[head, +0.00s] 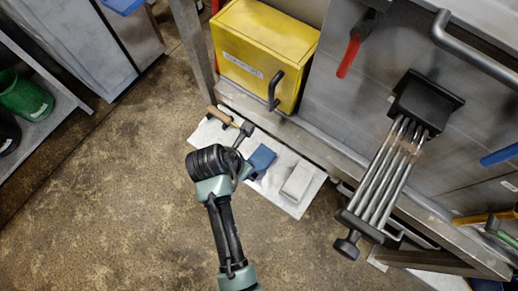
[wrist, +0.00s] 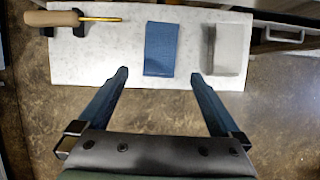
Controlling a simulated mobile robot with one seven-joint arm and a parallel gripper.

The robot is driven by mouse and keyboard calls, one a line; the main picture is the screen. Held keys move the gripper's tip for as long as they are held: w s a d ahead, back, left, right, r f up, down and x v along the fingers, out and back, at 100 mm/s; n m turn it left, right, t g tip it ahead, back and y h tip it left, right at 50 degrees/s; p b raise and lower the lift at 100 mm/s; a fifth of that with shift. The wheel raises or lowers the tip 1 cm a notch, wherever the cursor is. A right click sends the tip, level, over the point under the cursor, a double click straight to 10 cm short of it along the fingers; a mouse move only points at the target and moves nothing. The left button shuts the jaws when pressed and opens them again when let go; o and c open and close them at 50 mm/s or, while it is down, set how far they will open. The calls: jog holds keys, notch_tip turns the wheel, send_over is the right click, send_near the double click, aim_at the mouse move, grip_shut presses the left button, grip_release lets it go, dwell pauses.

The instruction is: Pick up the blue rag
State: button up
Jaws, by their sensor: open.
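The blue rag (wrist: 160,48) is a flat, folded rectangle lying on a white board (wrist: 97,72), near the board's middle. It also shows in the head view (head: 261,160), just right of my wrist, partly hidden by it. My gripper (wrist: 158,75) is open and empty. In the wrist view its two fingers point toward the rag, with the rag lying between and beyond the tips. No contact with the rag is visible. My arm covers the gripper in the head view.
On the board, a wooden-handled tool (wrist: 70,18) lies left of the rag, and a pale grey block (wrist: 229,48) lies to its right. A yellow box (head: 264,50) and a metal cabinet (head: 335,120) stand behind. The brown floor (head: 110,205) in front is clear.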

aim_at(258, 161)
jog(key=x, duration=0.4)
jog(key=shift+w, duration=0.1)
jog(key=x, duration=0.3)
jog(key=b+x, duration=0.1)
jog(key=shift+w+d+f, duration=0.2)
jog(key=shift+w+d, duration=0.15)
jog(key=shift+f, duration=0.2)
jog(key=shift+f, duration=0.2)
jog(key=c, duration=1.2)
